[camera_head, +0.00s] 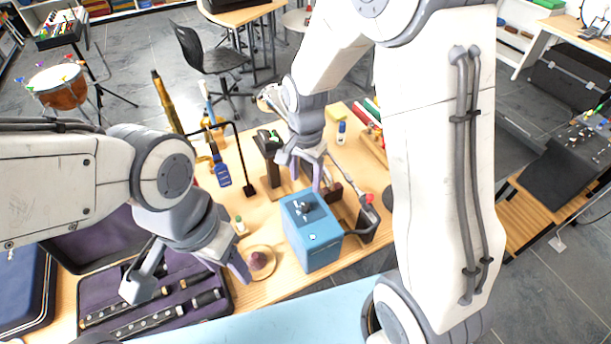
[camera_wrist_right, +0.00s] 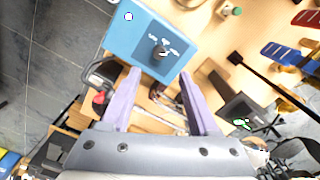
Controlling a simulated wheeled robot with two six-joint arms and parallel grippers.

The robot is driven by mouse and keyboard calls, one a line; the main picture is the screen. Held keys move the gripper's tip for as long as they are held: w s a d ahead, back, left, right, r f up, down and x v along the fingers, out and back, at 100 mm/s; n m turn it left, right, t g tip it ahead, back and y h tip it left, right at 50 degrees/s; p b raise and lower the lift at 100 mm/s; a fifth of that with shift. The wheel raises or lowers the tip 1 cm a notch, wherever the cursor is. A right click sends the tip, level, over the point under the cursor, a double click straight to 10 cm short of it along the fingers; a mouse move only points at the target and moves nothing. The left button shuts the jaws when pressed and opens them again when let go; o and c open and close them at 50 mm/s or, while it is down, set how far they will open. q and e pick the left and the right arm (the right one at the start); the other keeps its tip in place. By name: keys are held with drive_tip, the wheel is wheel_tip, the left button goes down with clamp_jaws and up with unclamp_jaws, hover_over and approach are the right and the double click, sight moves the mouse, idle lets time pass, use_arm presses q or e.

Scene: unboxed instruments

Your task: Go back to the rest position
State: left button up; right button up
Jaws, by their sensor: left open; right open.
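My left gripper (camera_head: 190,274) is open at the lower left of the head view, with its fingers spread above an open purple-lined case (camera_head: 98,293). Its right finger is close to a small round wooden dish holding a dark reddish piece; I cannot tell whether they touch. My right gripper (camera_head: 302,172) is open over the middle of the table, just behind a blue box (camera_head: 311,246) with a black knob. In the right wrist view its fingers (camera_wrist_right: 160,80) are apart, with the blue box (camera_wrist_right: 125,38) beyond them. I see nothing held in either gripper.
The wooden table (camera_head: 262,292) is crowded. The case holds dark instrument sections with metal keys. A drum (camera_head: 58,87) and a chair (camera_head: 205,55) are on the floor behind.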

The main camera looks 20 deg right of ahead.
drive_tip(key=shift+r, duration=0.4)
